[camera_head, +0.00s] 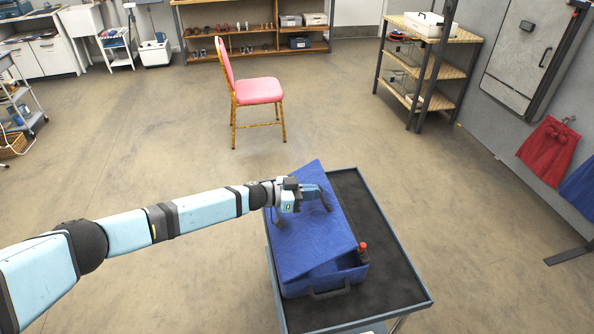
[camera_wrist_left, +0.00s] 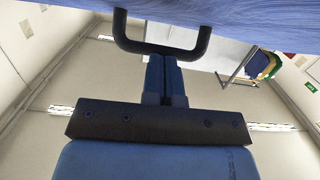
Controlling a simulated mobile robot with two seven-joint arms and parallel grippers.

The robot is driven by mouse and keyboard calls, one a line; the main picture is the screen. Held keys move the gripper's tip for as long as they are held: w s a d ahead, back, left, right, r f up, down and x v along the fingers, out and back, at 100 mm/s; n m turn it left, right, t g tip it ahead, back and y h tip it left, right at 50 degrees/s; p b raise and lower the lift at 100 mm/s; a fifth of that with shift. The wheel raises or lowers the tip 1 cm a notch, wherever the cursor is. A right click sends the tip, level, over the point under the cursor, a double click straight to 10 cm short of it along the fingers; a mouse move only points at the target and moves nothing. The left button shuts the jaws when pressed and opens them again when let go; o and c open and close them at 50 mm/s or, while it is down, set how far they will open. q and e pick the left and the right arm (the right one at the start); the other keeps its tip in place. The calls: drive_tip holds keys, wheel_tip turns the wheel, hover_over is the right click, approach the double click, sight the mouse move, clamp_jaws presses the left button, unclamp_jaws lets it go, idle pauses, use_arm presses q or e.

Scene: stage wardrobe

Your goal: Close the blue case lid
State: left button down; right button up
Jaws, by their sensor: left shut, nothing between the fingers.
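The blue case (camera_head: 350,277) sits on the dark top of a cart. Its blue lid (camera_head: 305,248) is partly open, tilted and turned at an angle over the body, with a gap showing at the near right side. My left gripper (camera_head: 322,198) is over the far part of the lid, shut and empty. In the left wrist view the fingers (camera_wrist_left: 166,82) are together just by a black handle (camera_wrist_left: 160,48) attached to a blue surface (camera_wrist_left: 230,12). Whether they touch it I cannot tell. My right gripper is not in view.
A pink chair (camera_head: 258,90) stands beyond the cart. A shelf unit (camera_head: 430,70) is at the back right. The floor around is mostly clear.

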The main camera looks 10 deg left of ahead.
sight(319, 203)
use_arm(q)
drive_tip(key=d+f+y+p, duration=0.1)
drive_tip(key=w+d+f+g+y+p, duration=0.1)
drive_tip(key=f+p, duration=0.1)
drive_tip(key=w+d+f+g+y+p, duration=0.1)
drive_tip(key=f+y+p, duration=0.1)
drive_tip(key=shift+d, duration=0.35)
drive_tip(key=shift+d+f+y+p, duration=0.2)
drive_tip(key=shift+f+y+p, duration=0.25)
drive_tip(key=shift+f, duration=0.2)
drive_tip(key=shift+f+g, duration=0.3)
drive_tip(key=shift+f, duration=0.15)
drive_tip(key=shift+s+f, duration=0.1)
drive_tip(key=shift+f, duration=0.05)
